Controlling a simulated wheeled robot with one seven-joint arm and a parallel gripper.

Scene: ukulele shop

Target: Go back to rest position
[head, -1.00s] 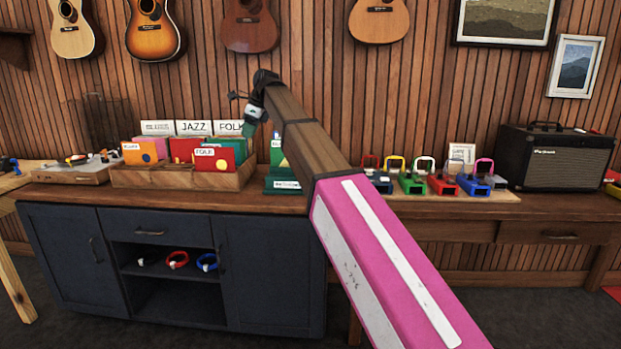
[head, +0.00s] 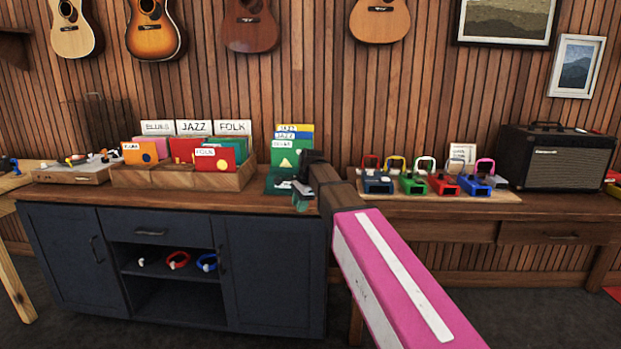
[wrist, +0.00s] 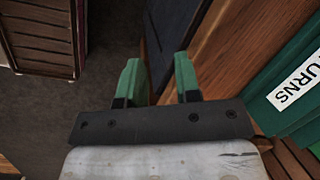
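My gripper (wrist: 160,82) shows two green fingers spread apart in the wrist view, with nothing between them. In the head view my gripper (head: 301,198) hangs at the front edge of the wooden counter, just in front of the green returns holder (head: 279,184). The holder carries several upright cards (head: 290,148). In the wrist view the holder (wrist: 287,92) lies to the right of the fingers, apart from them, with part of its white label visible.
A wooden sorting box (head: 182,178) with colored folders stands left of the holder. A board (head: 430,195) with several colored clamp-like items and a black amplifier (head: 556,157) are to the right. A dark cabinet (head: 270,270) stands below. Floor is open in front.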

